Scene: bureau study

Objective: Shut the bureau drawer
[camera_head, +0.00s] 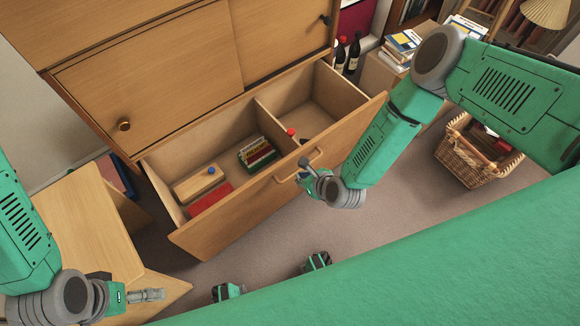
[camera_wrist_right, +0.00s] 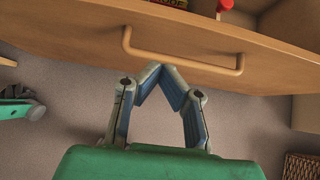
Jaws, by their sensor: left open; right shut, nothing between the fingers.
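The bureau (camera_head: 150,80) is light wood, and its wide bottom drawer (camera_head: 228,222) stands pulled out. In the head view the drawer's handle (camera_head: 298,166) is a wooden bar on its front. My right gripper (camera_head: 303,170) is shut and empty, close in front of the handle. In the right wrist view, its fingertips (camera_wrist_right: 162,68) meet just below the handle (camera_wrist_right: 182,58), near the drawer front; I cannot tell whether they touch. My left gripper (camera_head: 158,295) is open and empty at lower left, away from the drawer, near a wooden surface.
The drawer holds a wooden box (camera_head: 200,182), a red book (camera_head: 209,198), a row of colourful items (camera_head: 257,153) and a red-topped item (camera_head: 291,132). A wicker basket (camera_head: 470,160) stands on the floor at right. Bottles (camera_head: 354,52) stand beside the bureau. Carpet in front is mostly clear.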

